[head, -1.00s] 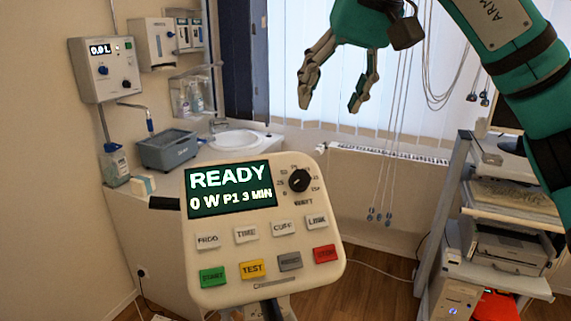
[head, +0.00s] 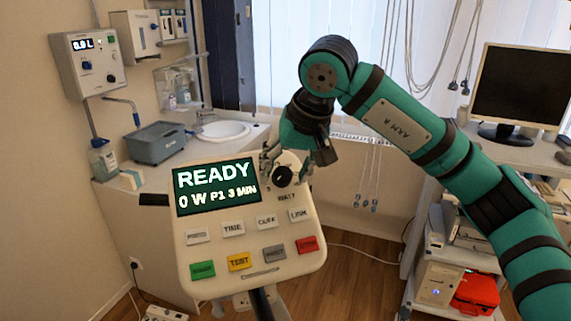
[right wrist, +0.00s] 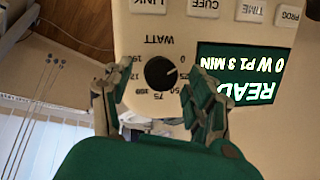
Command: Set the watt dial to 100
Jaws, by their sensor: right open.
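The control panel stands in front of me with a screen (head: 216,187) that reads READY, 0 W, P1, 3 MIN. The black watt dial (head: 283,176) is at the panel's upper right. In the right wrist view the dial (right wrist: 160,73) shows upside down with a white pointer line and numbers around it, 0 to its right and 75 and 100 below. My right gripper (head: 283,167) is at the dial, its fingers open on either side of it; the fingers (right wrist: 160,90) look apart from the knob. My left gripper is not in view.
Below the dial are grey buttons and the green (head: 202,270), yellow (head: 239,261) and red (head: 307,244) buttons. A sink (head: 221,131) and blue-grey box (head: 155,142) are behind. A cart with a monitor (head: 520,88) stands at the right.

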